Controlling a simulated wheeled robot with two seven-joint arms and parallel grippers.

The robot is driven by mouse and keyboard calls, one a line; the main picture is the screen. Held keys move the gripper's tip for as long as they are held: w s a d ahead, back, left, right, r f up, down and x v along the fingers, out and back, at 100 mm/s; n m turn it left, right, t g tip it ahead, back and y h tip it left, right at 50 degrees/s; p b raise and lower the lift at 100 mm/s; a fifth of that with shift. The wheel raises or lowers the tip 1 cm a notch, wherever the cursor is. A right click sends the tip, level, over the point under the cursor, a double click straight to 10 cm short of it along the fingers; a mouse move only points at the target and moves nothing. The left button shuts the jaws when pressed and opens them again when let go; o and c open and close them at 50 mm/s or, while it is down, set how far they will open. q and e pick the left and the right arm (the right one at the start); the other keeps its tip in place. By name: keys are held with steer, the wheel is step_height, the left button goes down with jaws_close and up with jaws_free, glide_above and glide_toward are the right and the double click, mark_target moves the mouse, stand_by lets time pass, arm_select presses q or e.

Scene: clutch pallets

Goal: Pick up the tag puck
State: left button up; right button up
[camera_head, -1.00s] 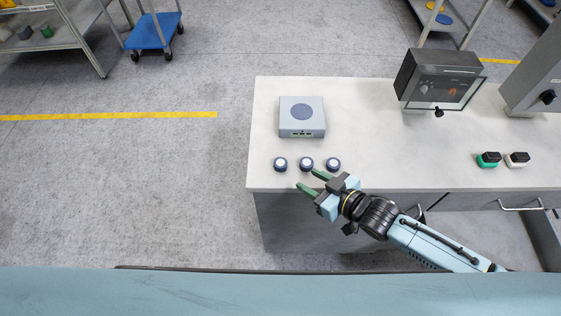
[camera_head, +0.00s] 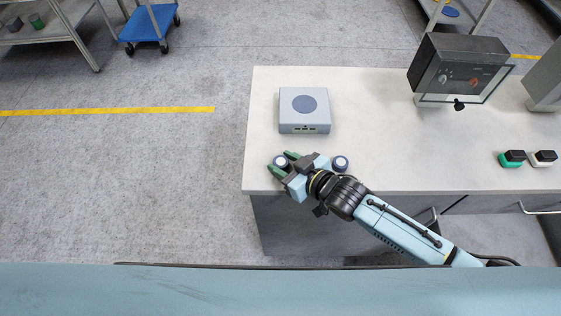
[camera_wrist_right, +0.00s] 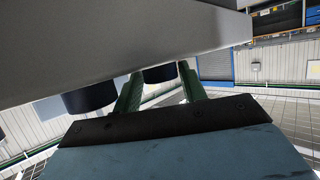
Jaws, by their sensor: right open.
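Dark blue pucks with pale tops stand in a row near the table's front edge. The leftmost puck (camera_head: 281,161) lies at the open green fingers of my right gripper (camera_head: 284,164). The rightmost puck (camera_head: 340,163) is beside the gripper body, and the middle one is hidden under it. In the right wrist view, which appears upside down, one puck (camera_wrist_right: 160,73) shows between the two spread fingers (camera_wrist_right: 160,88), without a visible grip. Another puck (camera_wrist_right: 90,98) is outside the left finger. I cannot tell which is the tag puck. My left gripper is not in view.
A grey-blue box with a round blue disc (camera_head: 305,121) stands behind the pucks on the pale table (camera_head: 380,125). The table's middle is clear.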

steer(key=shift+s+r, duration=0.1)
steer(key=shift+s, duration=0.05)
steer(key=c, duration=0.6)
